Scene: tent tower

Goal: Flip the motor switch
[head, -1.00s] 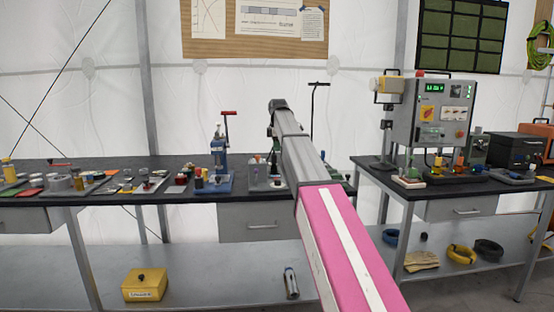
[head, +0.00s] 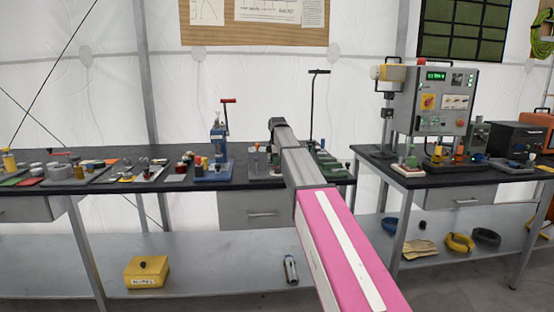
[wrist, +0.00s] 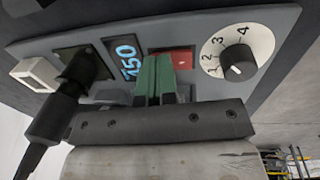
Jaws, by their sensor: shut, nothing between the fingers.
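In the wrist view, a grey panel carries a red rocker switch (wrist: 184,60), which has a small light mark and is partly covered by my fingers. I cannot read any motor label. My gripper (wrist: 154,62) has green fingers, shut and empty, with tips over the panel at the left edge of the red switch. I cannot tell whether they touch it. To the switch's right is a white dial (wrist: 228,54) numbered 1 to 4 with a black knob. To its left is a display (wrist: 124,56) reading 150. In the head view my arm hides the fingers and switch.
A black plug and cable (wrist: 66,92) stand out from the panel at left. On the bench (head: 110,187), a blue press (head: 215,170) stands left of my arm. A tall black T-handled tool (head: 313,105) is just right of it. A control box (head: 447,95) is farther right.

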